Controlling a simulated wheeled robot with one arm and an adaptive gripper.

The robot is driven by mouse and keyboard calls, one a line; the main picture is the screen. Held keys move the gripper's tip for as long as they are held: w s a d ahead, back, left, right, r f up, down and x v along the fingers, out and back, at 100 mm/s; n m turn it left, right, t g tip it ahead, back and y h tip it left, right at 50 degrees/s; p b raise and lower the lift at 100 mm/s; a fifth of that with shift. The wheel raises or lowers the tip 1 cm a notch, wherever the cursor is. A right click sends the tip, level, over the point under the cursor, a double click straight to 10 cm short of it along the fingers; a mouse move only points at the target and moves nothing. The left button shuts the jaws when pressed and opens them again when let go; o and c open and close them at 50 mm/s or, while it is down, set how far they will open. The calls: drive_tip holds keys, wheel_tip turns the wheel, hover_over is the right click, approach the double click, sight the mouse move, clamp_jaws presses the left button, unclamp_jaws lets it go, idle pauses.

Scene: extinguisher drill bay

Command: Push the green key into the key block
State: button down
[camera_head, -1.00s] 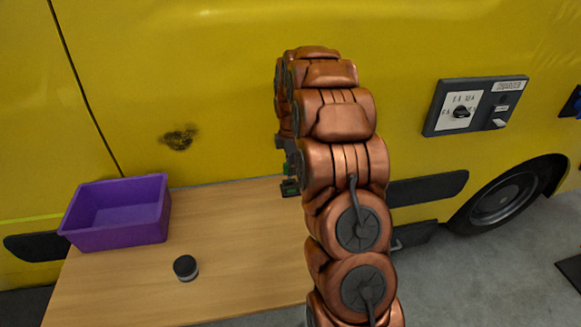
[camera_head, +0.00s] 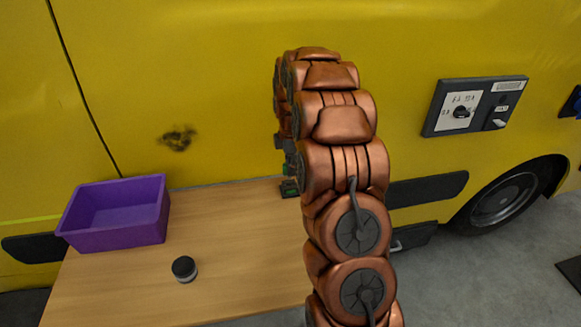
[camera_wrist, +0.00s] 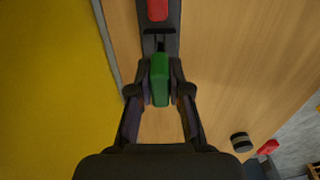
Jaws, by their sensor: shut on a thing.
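The green key (camera_wrist: 160,78) is held between the two fingers of my gripper (camera_wrist: 160,92) in the wrist view. A dark block (camera_wrist: 174,22), seemingly the key block, lies just above the key in that view, with a red piece on it and a black slot-like part facing the key. The key's far end is close to this part; I cannot tell whether it has entered. In the head view my arm hides most of the gripper, and only a small dark and green bit (camera_head: 290,188) shows at its left side.
A purple bin (camera_head: 115,215) stands at the left of the wooden table (camera_head: 235,250). A small black cylinder (camera_head: 184,269) is near the table's middle. The yellow vehicle side (camera_head: 230,60) rises behind, with a dark switch panel (camera_head: 474,106) at right.

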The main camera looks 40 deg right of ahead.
drive_tip(key=shift+f+b, duration=1.2)
drive_tip(key=shift+f, duration=0.85)
idle(1.1)
drive_tip(key=c, duration=1)
unclamp_jaws()
wheel_tip(320, 180, up, 12)
drive_tip(key=shift+f, duration=0.15)
drive_tip(key=shift+r, duration=0.2)
drive_tip(key=shift+a, duration=0.15)
